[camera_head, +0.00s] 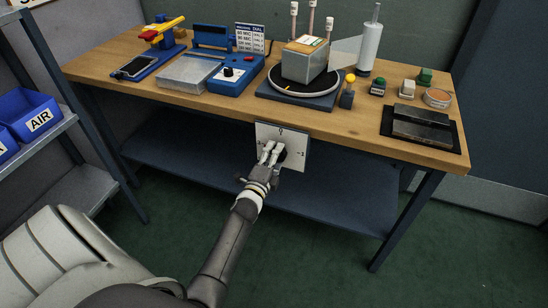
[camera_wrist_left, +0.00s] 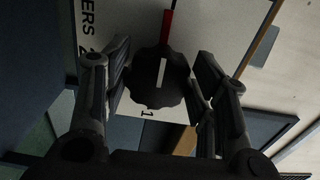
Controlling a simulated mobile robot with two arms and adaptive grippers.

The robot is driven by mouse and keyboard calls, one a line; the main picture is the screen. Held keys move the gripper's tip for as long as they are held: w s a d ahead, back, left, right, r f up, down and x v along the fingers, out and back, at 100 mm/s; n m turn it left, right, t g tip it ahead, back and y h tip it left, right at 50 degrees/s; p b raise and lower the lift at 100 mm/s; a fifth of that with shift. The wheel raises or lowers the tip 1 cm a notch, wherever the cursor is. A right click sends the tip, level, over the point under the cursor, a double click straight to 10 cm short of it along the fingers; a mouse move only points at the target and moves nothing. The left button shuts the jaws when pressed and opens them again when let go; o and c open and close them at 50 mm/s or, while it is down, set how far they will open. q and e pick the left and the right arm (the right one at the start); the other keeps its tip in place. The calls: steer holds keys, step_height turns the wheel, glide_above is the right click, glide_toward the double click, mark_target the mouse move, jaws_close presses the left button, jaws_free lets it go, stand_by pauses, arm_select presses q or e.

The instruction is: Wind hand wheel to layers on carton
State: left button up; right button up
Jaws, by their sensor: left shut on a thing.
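The hand wheel, a dark knob with a wavy rim and a white line on its face (camera_wrist_left: 160,78), sits on a white panel (camera_head: 293,136) at the bench's front edge. The panel carries numbers around the knob; in the left wrist view "2" and "1" show, with part of a word ending in "ERS". A red strip (camera_wrist_left: 167,27) shows beside the knob. My left gripper (camera_head: 270,152) is at the panel, its fingers on opposite sides of the knob and shut on it. The carton (camera_head: 304,65), a grey box with a labelled top, stands on a round black turntable (camera_head: 291,91). My right gripper is not in view.
The wooden bench (camera_head: 222,106) holds a blue dial box (camera_head: 235,75), a roll of film (camera_head: 370,47), a dark tray (camera_head: 448,150) and several small items. A dark lower shelf (camera_head: 200,150) lies behind my arm. Blue AIR bins (camera_head: 30,113) stand on a left rack.

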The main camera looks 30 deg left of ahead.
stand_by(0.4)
arm_select(q)
steer(key=o, duration=1)
steer(key=v, duration=1.2)
steer(key=shift+f, duration=0.1)
